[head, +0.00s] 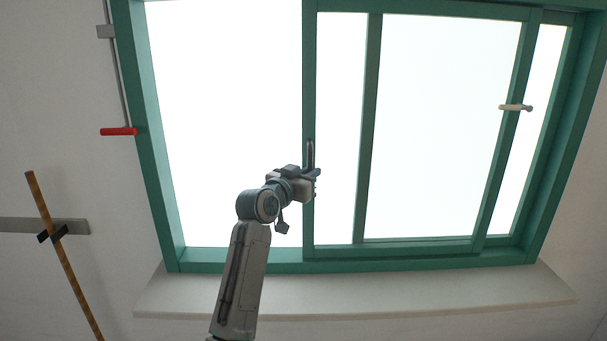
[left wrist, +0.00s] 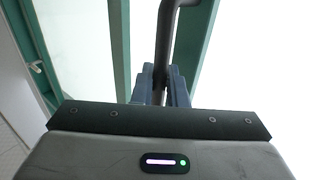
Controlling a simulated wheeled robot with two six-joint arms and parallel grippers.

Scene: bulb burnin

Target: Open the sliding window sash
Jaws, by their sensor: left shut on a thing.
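A large window with a green outer frame (head: 150,130) fills the upper part of the head view. A green upright stile (head: 309,60) stands near its middle and carries a dark upright bar handle (head: 310,152). My left gripper (head: 313,178) is shut on the lower part of this handle. In the left wrist view the handle (left wrist: 166,45) runs down between the two blue-grey fingers (left wrist: 160,88). Another green stile (head: 369,130) stands to the right, with a bright pane beyond it. The area left of the handle stile is blank white; I cannot tell whether glass is there. My right gripper is not in view.
A pale sill (head: 350,295) runs below the window. A white handle (head: 515,107) sits on a right-hand stile. On the left wall are a red-gripped lever (head: 118,132) and a slanted wooden pole (head: 62,250) in a dark clip.

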